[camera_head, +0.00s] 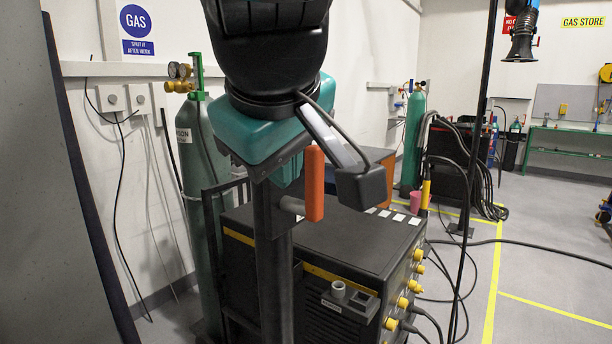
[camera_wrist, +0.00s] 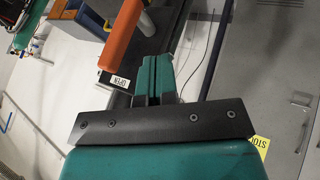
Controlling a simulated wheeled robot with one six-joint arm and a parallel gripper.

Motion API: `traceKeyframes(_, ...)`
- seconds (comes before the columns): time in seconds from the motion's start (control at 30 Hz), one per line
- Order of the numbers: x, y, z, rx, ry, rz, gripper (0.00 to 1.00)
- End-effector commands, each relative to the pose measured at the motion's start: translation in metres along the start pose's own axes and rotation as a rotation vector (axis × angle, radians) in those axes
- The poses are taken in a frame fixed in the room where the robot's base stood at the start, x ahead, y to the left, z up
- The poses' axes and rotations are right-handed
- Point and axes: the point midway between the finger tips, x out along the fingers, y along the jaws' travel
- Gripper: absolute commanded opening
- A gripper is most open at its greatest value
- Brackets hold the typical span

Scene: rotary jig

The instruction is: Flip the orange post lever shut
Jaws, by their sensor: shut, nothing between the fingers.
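The orange lever (camera_head: 314,184) stands upright beside the dark post (camera_head: 276,270), joined to it by a short grey pivot (camera_head: 292,205). In the wrist view the lever (camera_wrist: 122,34) runs diagonally at upper left, beside a white label reading "OPEN" (camera_wrist: 120,82). My gripper (camera_wrist: 156,65) has its teal fingers shut with nothing between them. In the wrist view the fingertips are just right of the lever, apart from it in the picture. In the head view the gripper is near the post top, its fingertips partly hidden; I cannot tell whether it touches the post.
A black welding unit (camera_head: 345,245) with yellow knobs stands behind the post. A green gas cylinder (camera_head: 205,150) stands at left by the wall. A thin dark pole (camera_head: 474,170) rises at right. Cables (camera_head: 475,165) hang and trail there; the floor farther right is mostly open.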

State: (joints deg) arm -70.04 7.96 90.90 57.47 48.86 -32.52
Motion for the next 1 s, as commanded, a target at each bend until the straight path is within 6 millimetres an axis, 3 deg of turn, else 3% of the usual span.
traceKeyframes(0.07, 0.016, 0.003, 0.001, 0.003, -0.003, 0.002, 0.0)
traceKeyframes(0.33, 0.027, 0.033, 0.0, 0.002, -0.001, 0.001, 0.0)
traceKeyframes(1.0, 0.029, 0.033, -0.004, 0.007, -0.003, -0.038, 0.0)
